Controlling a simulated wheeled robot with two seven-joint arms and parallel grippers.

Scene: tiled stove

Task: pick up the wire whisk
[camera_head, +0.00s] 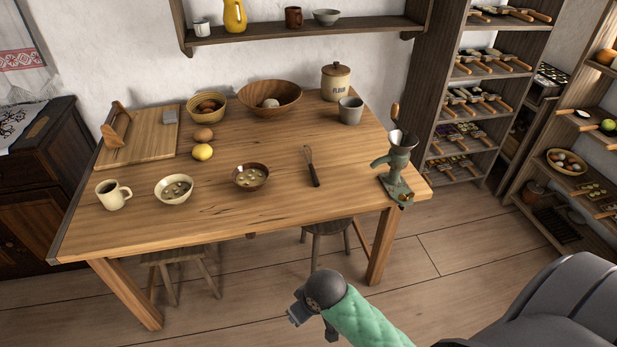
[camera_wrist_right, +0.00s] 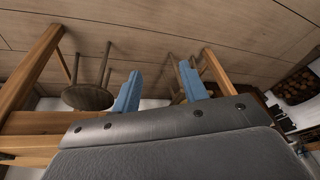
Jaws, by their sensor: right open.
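The wire whisk (camera_head: 313,170) lies on the wooden table, right of the middle. Its wire head points to the back and its dark handle to the front. My right gripper (camera_head: 312,324) is low in front of the table, well short of the whisk and apart from it. In the right wrist view its two blue fingers (camera_wrist_right: 160,75) are spread with nothing between them. The whisk does not show in that view. My left gripper is not in view.
The wooden table (camera_head: 290,205) holds a dark bowl (camera_head: 250,177) left of the whisk and a metal grinder (camera_head: 397,165) to its right. A grey cup (camera_head: 350,110) stands behind. Stools (camera_head: 328,228) stand under the front edge. The tabletop around the whisk is clear.

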